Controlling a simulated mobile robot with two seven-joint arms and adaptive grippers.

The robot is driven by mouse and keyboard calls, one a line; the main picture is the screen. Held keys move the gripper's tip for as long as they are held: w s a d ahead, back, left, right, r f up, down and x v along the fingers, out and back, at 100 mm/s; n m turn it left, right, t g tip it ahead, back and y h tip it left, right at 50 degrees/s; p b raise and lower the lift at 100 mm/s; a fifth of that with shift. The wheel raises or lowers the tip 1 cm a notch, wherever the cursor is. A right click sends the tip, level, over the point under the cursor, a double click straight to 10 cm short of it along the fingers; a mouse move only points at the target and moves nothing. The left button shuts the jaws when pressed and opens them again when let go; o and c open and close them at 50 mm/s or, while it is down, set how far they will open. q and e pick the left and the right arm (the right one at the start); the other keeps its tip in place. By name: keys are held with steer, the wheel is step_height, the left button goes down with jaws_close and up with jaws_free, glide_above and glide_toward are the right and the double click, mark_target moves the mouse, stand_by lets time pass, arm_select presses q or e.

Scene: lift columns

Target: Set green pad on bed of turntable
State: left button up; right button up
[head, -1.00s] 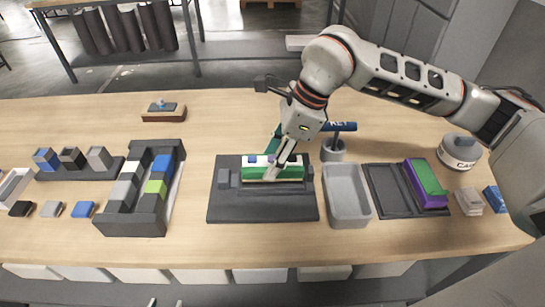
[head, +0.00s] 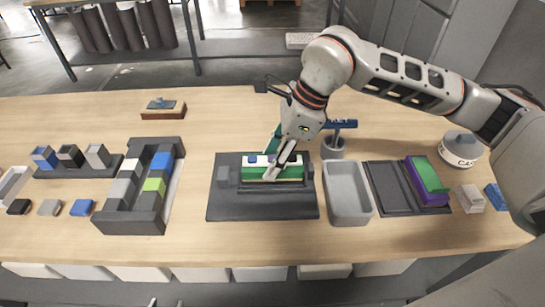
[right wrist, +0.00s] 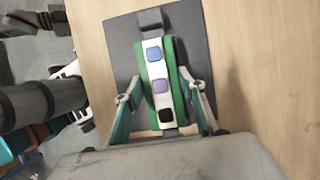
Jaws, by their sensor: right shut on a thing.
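A long block with green sides and a white top (head: 256,173) lies across a dark fixture plate (head: 225,207) in mid-table. In the right wrist view (right wrist: 159,70) its top carries blue, purple and black squares. My right gripper (head: 272,170) comes down over it. Its fingers lie along both green sides and are shut on the block; the right wrist view shows the gripper too (right wrist: 163,88). A separate flat green pad (head: 432,174) lies on a purple block (head: 428,196) at the right. I cannot tell for sure which part is the turntable's bed. My left gripper is not in view.
An empty grey bin (head: 347,194) stands right of the plate, beside a dark tray (head: 388,190). A grey cup with a tool (head: 333,149) is behind. A dark rack of coloured blocks (head: 130,217) stands left. The table between rack and plate is clear.

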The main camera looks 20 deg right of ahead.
steer(key=shift+f+b, duration=0.3)
steer(key=shift+f, duration=0.2)
stand_by(0.7)
steer(key=o, duration=1.5)
steer(key=o, duration=0.3)
